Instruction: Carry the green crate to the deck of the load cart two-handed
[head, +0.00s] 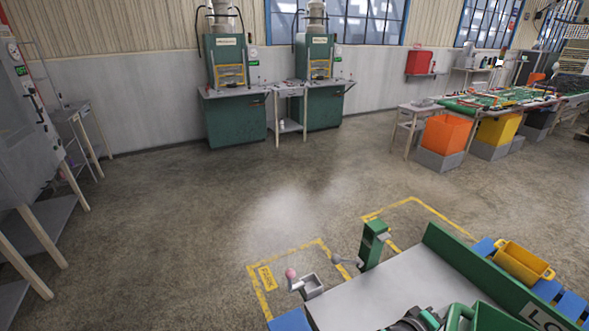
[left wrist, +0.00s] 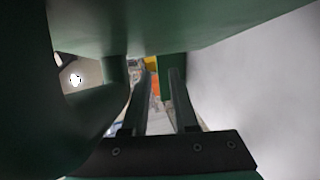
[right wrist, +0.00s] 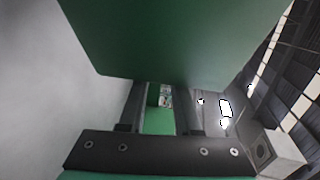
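The green crate (head: 488,318) is cut off by the bottom edge of the head view, over the load cart's grey deck (head: 375,285). I cannot tell whether it touches the deck. My dark left gripper (head: 415,321) is at the crate's left side. In the left wrist view, its two fingers (left wrist: 161,85) stand apart with background between them, close under a green crate surface (left wrist: 200,25); a curved green part is at left. My right gripper (right wrist: 160,105) shows only in its wrist view, fingers apart, tips partly hidden by a green panel (right wrist: 170,40).
A green board (head: 470,265) with a partly visible sign runs along the cart deck. A yellow bin (head: 522,262) sits on blue slats beyond it. A green post (head: 373,243) stands at the deck's far edge. Yellow floor lines lie beyond; the middle floor (head: 260,200) is clear.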

